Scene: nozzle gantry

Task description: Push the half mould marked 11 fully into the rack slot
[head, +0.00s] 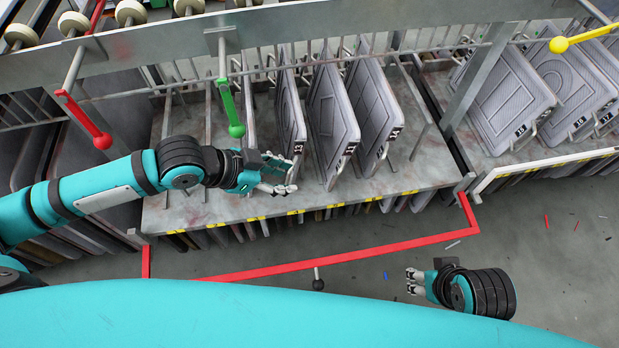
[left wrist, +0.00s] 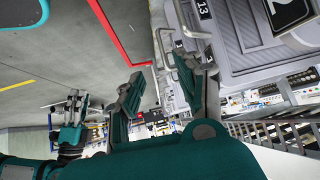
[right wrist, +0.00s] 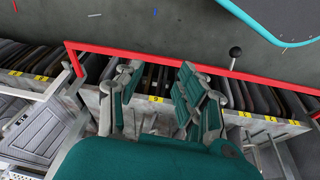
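Three grey half moulds stand upright in the middle rack (head: 215,205) in the head view: a left one (head: 290,115), a middle one (head: 330,110) and a right one (head: 370,110). The left wrist view shows a plate reading 13 (left wrist: 203,10) and a larger one ending in 2 (left wrist: 291,10). My left gripper (head: 283,178) is open beside the left mould's front edge; a wire handle (left wrist: 162,48) shows near its fingertips. My right gripper (head: 412,282) is open and empty, away from the rack.
More moulds (head: 500,100) stand in the right rack.

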